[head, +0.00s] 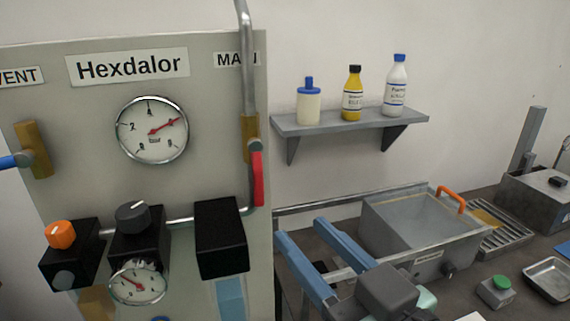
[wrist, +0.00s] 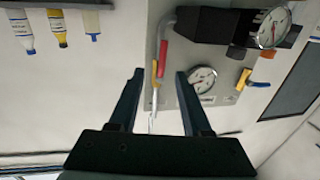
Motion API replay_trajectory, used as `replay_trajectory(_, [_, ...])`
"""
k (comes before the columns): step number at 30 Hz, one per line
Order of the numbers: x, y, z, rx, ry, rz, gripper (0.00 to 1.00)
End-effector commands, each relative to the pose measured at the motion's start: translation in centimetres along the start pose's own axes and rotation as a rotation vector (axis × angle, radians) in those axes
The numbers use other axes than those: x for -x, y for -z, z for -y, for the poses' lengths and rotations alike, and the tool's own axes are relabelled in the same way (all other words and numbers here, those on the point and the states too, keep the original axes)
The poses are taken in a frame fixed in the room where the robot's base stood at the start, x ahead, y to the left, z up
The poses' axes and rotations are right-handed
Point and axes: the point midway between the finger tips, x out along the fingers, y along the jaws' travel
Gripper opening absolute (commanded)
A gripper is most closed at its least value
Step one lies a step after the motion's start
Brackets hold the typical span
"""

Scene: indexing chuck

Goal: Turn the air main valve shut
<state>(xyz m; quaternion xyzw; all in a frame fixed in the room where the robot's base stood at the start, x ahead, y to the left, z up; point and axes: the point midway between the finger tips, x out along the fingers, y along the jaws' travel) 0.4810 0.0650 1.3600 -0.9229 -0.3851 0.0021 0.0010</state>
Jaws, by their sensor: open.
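The air main valve is on the right edge of the panel under the "MAIN" label. Its brass body (head: 250,137) sits on the vertical pipe, and its red lever (head: 257,178) hangs down in line with the pipe. In the wrist view, which is upside down, the red lever (wrist: 163,53) and brass body (wrist: 154,80) show between the finger directions, beyond the tips. My gripper (head: 298,228) is open and empty, low and right of the lever in the head view. Its two fingers (wrist: 160,74) are apart from the valve.
The Hexdalor panel (head: 195,90) carries a large gauge (head: 152,130), a vent valve with blue lever (head: 12,161), knobs and a black box (head: 221,238) left of the red lever. A shelf (head: 350,122) with bottles is right. A grey basin (head: 420,230) stands on the bench.

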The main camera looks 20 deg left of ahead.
Motion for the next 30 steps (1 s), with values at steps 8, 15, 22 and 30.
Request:
replay_trajectory(8, [-4.1, 0.4, 0.2, -0.003, 0.007, 0.0, 0.48])
replay_trajectory(15, [-9.1, 0.5, 0.1, -0.002, 0.004, 0.0, 0.48])
replay_trajectory(22, [-12.1, 0.3, 0.1, 0.0, 0.001, -0.001, 0.48])
replay_trajectory(30, [-12.8, 0.1, 0.0, 0.001, -0.001, -0.001, 0.48])
